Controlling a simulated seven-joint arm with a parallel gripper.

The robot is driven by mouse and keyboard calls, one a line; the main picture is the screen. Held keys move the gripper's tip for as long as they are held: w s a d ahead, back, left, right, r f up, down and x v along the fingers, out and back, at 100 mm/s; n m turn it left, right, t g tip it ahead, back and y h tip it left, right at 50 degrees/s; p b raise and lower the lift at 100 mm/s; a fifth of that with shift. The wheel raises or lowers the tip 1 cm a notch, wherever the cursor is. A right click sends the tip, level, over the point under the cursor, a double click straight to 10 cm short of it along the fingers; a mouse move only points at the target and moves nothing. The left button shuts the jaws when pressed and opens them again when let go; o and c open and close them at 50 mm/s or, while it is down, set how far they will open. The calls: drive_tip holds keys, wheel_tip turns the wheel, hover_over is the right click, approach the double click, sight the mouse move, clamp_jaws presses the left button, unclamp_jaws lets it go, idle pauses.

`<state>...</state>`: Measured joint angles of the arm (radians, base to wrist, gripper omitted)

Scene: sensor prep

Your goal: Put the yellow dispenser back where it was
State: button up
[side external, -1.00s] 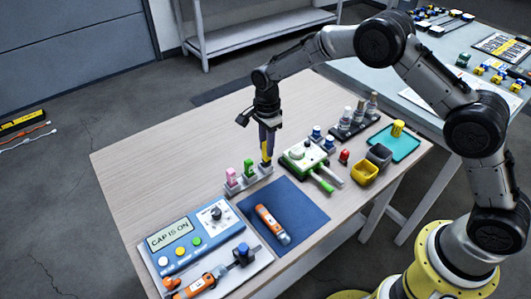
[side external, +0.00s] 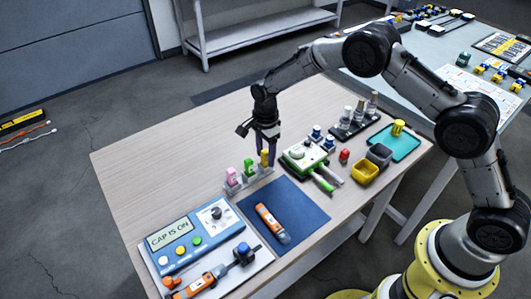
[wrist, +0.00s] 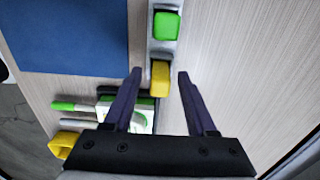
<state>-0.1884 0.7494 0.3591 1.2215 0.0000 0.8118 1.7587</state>
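The yellow dispenser (side external: 264,158) stands upright at the right end of a light grey rack (side external: 253,181). It also shows in the wrist view (wrist: 160,79), seated at the end of the rack. My gripper (side external: 266,160) is over that end, pointing down. In the wrist view its two dark purple fingers (wrist: 160,72) are spread, one on each side of the yellow dispenser, with a visible gap on both sides. The green dispenser (side external: 248,166) is beside it in the rack, and the pink one (side external: 231,176) is at the left end. The yellow dispenser's lower part is hidden.
A blue mat (side external: 298,226) with an orange tool lies in front of the rack. A green-and-white device (side external: 300,155) is close on the right. Yellow (side external: 364,173) and dark grey bins stand further right. A blue panel (side external: 188,240) is at the front left. The table's back left is clear.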

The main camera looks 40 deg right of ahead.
wheel_tip(320, 180, up, 12)
drive_tip(key=shift+r, duration=0.2)
idle(0.4)
wheel_tip(320, 180, up, 9)
drive_tip(key=n+t, duration=0.1)
drive_tip(key=n, duration=0.3)
hover_over(266, 151)
drive_tip(key=s+d, duration=0.3)
drive_tip(key=s, duration=0.2)
drive_tip(key=s+d+r+n+t, duration=0.2)
drive_tip(key=s+d+r+n, duration=0.15)
drive_tip(key=s+r, duration=0.55)
drive_tip(key=s+d+f+n+t, duration=0.1)
drive_tip(key=s+n, duration=0.4)
drive_tip(key=s, duration=0.6)
drive_tip(key=s+d+f+n+t, duration=0.1)
drive_tip(key=s+n, duration=0.4)
drive_tip(key=s, duration=0.6)
drive_tip(key=shift+d+f+t, duration=0.25)
drive_tip(key=shift+d+t, duration=0.05)
drive_tip(key=shift+d, duration=0.4)
drive_tip(key=shift+n, duration=0.45)
